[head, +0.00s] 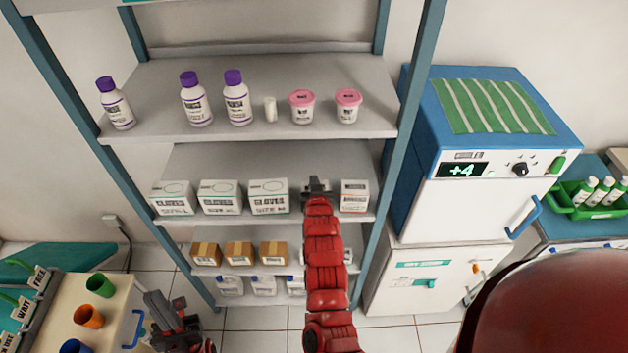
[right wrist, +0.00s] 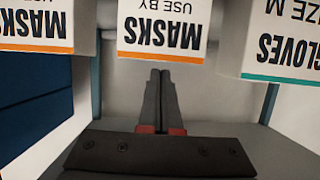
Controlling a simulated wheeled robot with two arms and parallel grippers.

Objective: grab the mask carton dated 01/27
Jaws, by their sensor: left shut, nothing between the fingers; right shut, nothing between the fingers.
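Two white mask cartons with an orange stripe show upside down in the right wrist view: one in the centre (right wrist: 162,32) and one at the left (right wrist: 40,25). Both read "MASKS USE BY"; the dates are out of frame. In the head view one mask carton (head: 354,196) stands at the right end of the middle shelf; my right gripper and arm hide the other. My right gripper (head: 318,186) is shut and empty in front of that hidden carton; its closed fingers (right wrist: 160,75) show in the wrist view. My left gripper (head: 170,320) is shut and empty, low by the cart.
Glove cartons (head: 268,197) stand left of my right gripper on the same shelf (head: 240,160). Bottles (head: 237,98) and pink-lidded tubs (head: 302,106) fill the shelf above; brown boxes (head: 239,252) sit below. The shelf's right post (head: 405,120) is close to the mask cartons. A blue-topped fridge (head: 470,190) stands right.

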